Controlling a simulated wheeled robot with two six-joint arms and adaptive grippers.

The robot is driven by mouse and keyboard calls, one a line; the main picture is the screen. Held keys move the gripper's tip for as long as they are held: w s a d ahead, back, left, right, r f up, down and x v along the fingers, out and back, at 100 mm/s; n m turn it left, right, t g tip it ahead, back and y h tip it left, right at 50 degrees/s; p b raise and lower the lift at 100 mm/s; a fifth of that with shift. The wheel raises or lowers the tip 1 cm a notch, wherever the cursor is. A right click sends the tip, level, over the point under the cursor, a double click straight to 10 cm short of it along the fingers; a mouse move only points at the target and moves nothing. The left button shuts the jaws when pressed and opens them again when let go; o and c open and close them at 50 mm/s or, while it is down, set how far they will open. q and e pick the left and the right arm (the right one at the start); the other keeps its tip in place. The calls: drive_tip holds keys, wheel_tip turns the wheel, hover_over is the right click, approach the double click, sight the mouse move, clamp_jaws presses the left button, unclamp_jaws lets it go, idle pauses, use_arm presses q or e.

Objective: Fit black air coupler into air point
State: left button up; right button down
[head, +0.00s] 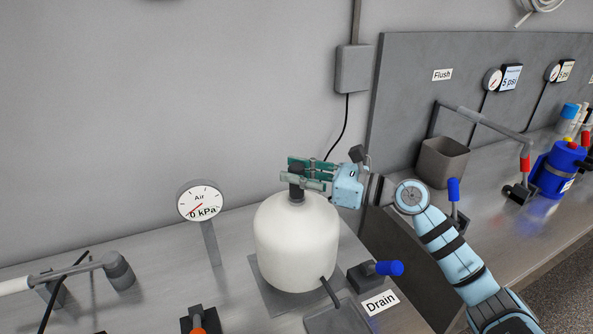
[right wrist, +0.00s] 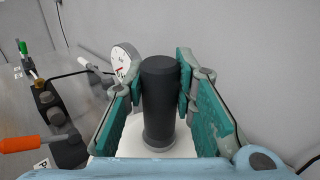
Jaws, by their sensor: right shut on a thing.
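My right gripper (head: 305,177) is shut on a black upright cylinder, the black air coupler (head: 297,192), above the top of a white rounded tank (head: 295,245). In the right wrist view the coupler (right wrist: 159,95) stands between the two green finger pads of the same gripper (right wrist: 160,85). Its lower end has a grey ring and meets the white tank top (right wrist: 185,147). I cannot tell whether it is seated there or only resting. The air point is not clearly seen; the coupler and fingers cover the tank's top centre. My left gripper is out of view.
An Air gauge (head: 201,202) reading 0 kPa stands left of the tank. A blue-handled valve (head: 385,268) and Drain label (head: 380,302) lie to its right. An orange-handled valve (right wrist: 25,144) is near. A grey pipe (head: 75,272) is at left; a grey bin (head: 442,162) stands behind right.

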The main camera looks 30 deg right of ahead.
drive_tip(key=shift+f, duration=0.45)
drive_tip(key=c, duration=1.2)
unclamp_jaws()
drive_tip(key=shift+c, duration=0.2)
wheel_tip(320, 180, up, 10)
drive_tip(key=shift+r, duration=0.1)
